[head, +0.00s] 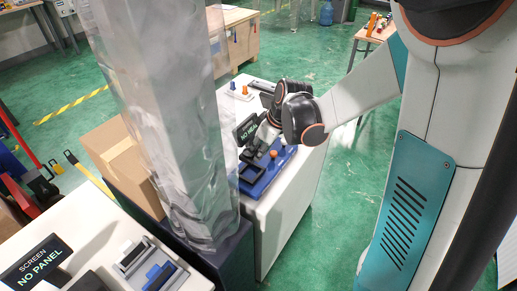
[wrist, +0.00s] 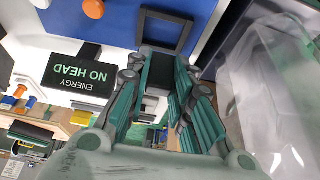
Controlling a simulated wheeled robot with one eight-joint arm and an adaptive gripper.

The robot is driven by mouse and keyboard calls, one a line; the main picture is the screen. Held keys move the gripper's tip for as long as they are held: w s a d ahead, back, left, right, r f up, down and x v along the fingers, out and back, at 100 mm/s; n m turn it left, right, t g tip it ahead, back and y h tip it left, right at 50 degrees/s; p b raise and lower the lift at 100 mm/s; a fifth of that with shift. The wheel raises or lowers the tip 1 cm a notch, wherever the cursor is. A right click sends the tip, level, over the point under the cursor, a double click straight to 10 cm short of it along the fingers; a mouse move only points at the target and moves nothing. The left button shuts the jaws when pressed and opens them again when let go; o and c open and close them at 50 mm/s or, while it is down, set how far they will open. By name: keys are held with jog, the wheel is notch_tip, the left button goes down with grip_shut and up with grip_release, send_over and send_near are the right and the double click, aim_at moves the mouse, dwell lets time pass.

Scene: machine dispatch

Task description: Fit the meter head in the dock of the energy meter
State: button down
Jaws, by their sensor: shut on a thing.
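The energy meter (head: 247,187) is a blue base on the white cabinet. A black square frame, the dock (wrist: 187,35), stands on it and looks empty; it also shows in the head view (head: 252,171). Its sign (wrist: 80,75) reads "ENERGY NO HEAD". My gripper (wrist: 165,80) is shut on a dark block, the meter head (wrist: 160,72), between its teal fingers. The head appears close to the dock's near edge in the wrist view; I cannot tell whether they touch. In the head view my gripper (head: 264,142) is over the meter, and its wrist hides most of the held head.
An orange knob (head: 274,154) sits on the blue base beside the dock. A column wrapped in clear plastic (head: 165,110) stands close left of the cabinet. A "NO PANEL" screen (head: 36,265) is on the front-left table. Small orange and blue pieces (head: 239,89) lie at the cabinet's back.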

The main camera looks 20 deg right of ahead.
jog(key=b, duration=0.5)
send_over(259, 176)
jog(key=shift+w+d+f, duration=0.1)
jog(key=shift+f, duration=2.85)
jog(key=shift+f+b, duration=1)
jog(key=shift+f, duration=0.15)
jog(key=c, duration=1.3)
grip_release()
jog(key=shift+r, duration=0.1)
jog(key=v, duration=1.1)
jog(key=shift+s+r, duration=0.25)
jog(key=shift+r, duration=0.1)
